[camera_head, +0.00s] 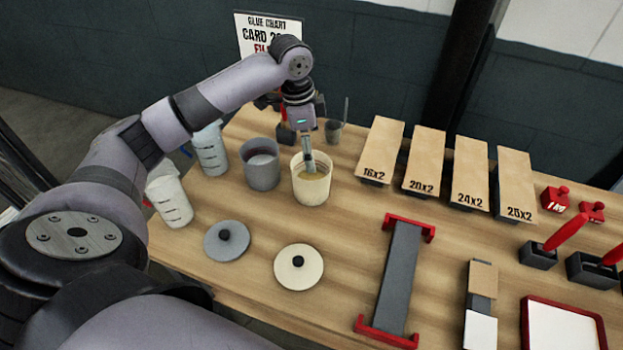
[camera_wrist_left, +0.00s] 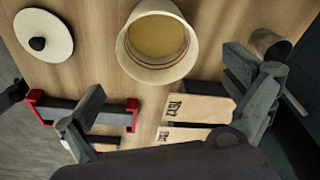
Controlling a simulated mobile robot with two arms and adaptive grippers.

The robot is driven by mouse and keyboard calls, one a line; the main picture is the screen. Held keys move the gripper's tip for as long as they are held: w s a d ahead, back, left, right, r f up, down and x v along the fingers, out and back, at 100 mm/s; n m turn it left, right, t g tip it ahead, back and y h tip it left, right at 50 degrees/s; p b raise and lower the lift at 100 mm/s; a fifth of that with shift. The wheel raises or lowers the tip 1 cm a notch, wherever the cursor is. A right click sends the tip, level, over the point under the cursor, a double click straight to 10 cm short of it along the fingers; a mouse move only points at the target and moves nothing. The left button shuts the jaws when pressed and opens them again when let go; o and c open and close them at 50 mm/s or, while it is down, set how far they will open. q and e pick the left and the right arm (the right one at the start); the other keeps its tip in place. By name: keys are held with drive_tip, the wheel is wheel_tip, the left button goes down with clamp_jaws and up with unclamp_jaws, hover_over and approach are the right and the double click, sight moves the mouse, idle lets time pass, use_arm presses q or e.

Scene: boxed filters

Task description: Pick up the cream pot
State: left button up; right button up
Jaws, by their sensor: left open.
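The cream pot (camera_head: 311,191) stands upright and open on the wooden table, with a yellowish content inside. It also shows in the left wrist view (camera_wrist_left: 152,70), at the top middle, seen from above. My left gripper (camera_head: 308,157) reaches down over the far side of the pot's mouth in the head view. In the left wrist view its fingers (camera_wrist_left: 172,102) are spread wide, with nothing held between them. The pot appears beyond the fingers there; contact cannot be told. My right gripper is in no view.
A grey pot (camera_head: 262,172) stands close left of the cream pot. Two measuring jugs stand farther left. A grey lid (camera_head: 227,243) and a cream lid (camera_head: 299,270) lie in front. A small grey cup (camera_head: 334,130) stands behind; labelled boards (camera_head: 380,146) lie right.

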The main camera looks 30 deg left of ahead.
sight(313, 176)
use_arm(q)
drive_tip(key=f, duration=0.3)
drive_tip(key=f+p, duration=0.1)
drive_tip(key=f, duration=0.2)
drive_tip(key=f+p, duration=0.1)
drive_tip(key=f, duration=0.2)
drive_tip(key=shift+w+d+f, duration=0.1)
drive_tip(key=shift+d+f, duration=0.15)
drive_tip(key=shift+d, duration=0.1)
drive_tip(key=shift+w+f, duration=0.1)
drive_tip(key=shift+f, duration=0.2)
drive_tip(key=shift+c, duration=0.4)
drive_tip(key=shift+r, duration=0.1)
drive_tip(key=c, duration=1.5)
